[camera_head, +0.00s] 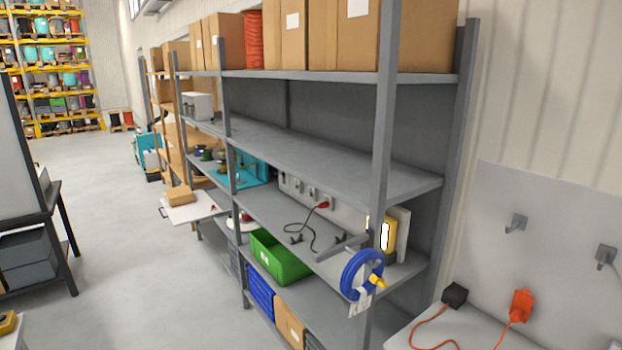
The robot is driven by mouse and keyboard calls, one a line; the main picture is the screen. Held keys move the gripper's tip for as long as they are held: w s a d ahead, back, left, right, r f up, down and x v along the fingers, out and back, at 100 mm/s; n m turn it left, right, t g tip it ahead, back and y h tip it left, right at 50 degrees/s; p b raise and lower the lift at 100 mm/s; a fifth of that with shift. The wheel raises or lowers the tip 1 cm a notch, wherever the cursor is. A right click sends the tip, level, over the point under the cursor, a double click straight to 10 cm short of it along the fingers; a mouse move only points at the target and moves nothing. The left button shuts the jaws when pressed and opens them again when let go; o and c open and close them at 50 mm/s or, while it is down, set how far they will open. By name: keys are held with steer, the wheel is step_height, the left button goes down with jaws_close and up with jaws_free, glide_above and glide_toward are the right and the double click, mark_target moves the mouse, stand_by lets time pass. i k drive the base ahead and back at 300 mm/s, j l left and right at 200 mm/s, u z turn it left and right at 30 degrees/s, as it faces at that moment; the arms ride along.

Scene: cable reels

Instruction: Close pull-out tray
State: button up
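The pull-out tray (205,207) is a pale, flat board at the left of the grey shelf rack. It sticks out from the rack into the aisle, so it stands open. A dark handle (162,212) shows at its outer left end. A small brown cardboard box (179,195) lies on the tray. The tray's inner end is partly hidden by a rack post. My gripper is not in view.
The grey rack (330,160) fills the middle and right. A blue reel (361,275) hangs on its front post, and a green bin (277,258) stands on a lower shelf. A dark table (35,230) stands at the left. The aisle floor (115,260) between is clear.

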mark_target(200, 209)
steer(key=i+j+u, duration=1.1)
steer(key=i, duration=0.7)
steer(key=i+u, duration=0.3)
steer(key=i, duration=0.7)
steer(key=i+j+z, duration=0.1)
steer(key=i+z, duration=0.15)
steer(key=i, duration=0.25)
steer(key=i+j+z, duration=0.2)
steer(key=i, duration=0.3)
steer(key=i+j+z, duration=0.25)
steer(key=i, duration=0.25)
steer(key=i+u, duration=0.15)
steer(key=i, duration=0.55)
steer(key=i+l+u, duration=0.15)
steer(key=i, duration=0.55)
steer(key=i+l+u, duration=0.15)
steer(key=i, duration=0.6)
